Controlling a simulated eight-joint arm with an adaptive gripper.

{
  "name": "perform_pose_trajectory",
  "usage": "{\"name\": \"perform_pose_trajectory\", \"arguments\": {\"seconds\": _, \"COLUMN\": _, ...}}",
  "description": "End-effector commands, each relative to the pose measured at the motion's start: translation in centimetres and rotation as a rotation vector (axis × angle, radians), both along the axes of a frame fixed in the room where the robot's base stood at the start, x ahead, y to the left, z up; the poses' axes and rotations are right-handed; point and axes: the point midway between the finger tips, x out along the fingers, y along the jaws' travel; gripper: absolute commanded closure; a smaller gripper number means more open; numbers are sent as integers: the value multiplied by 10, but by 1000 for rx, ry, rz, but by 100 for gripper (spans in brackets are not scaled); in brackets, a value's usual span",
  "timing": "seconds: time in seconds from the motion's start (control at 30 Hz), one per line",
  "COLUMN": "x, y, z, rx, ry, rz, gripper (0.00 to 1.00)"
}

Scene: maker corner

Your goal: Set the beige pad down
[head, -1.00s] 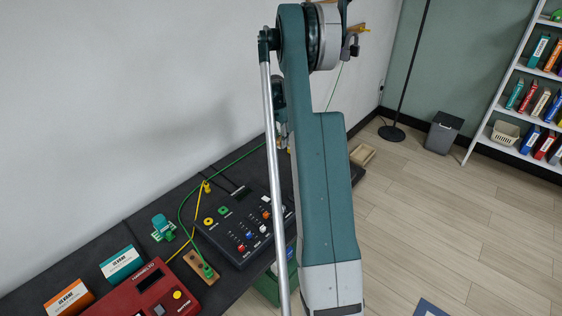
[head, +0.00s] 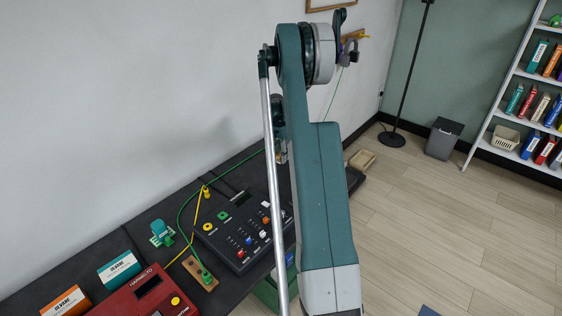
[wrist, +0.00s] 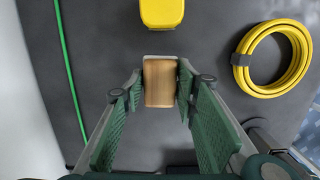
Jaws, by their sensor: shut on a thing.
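The beige pad (wrist: 164,84) shows in the wrist view as a tan, wood-toned block with a pale rim along its far edge. My gripper (wrist: 160,92) is shut on it, with one green finger on each side. The pad is over a dark grey surface (wrist: 120,40); I cannot tell whether it touches it. In the head view my arm hides my gripper and the pad.
In the wrist view, a yellow object (wrist: 162,13) lies just beyond the pad, a coiled yellow hose (wrist: 298,60) to the right and a green cord (wrist: 66,70) to the left. The head view shows a black control box (head: 236,232) on the dark bench (head: 88,262).

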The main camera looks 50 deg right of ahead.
Motion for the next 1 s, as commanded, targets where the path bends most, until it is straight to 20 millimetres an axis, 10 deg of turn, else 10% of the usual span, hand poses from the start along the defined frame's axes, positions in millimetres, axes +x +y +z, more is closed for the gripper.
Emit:
{"name": "perform_pose_trajectory", "arguments": {"seconds": 0.87, "x": 0, "y": 0, "z": -40, "rx": 0, "ry": 0, "rz": 0, "gripper": 82}}
{"name": "perform_pose_trajectory", "arguments": {"seconds": 1.0, "x": 0, "y": 0, "z": -40, "rx": 0, "ry": 0, "rz": 0, "gripper": 56}}
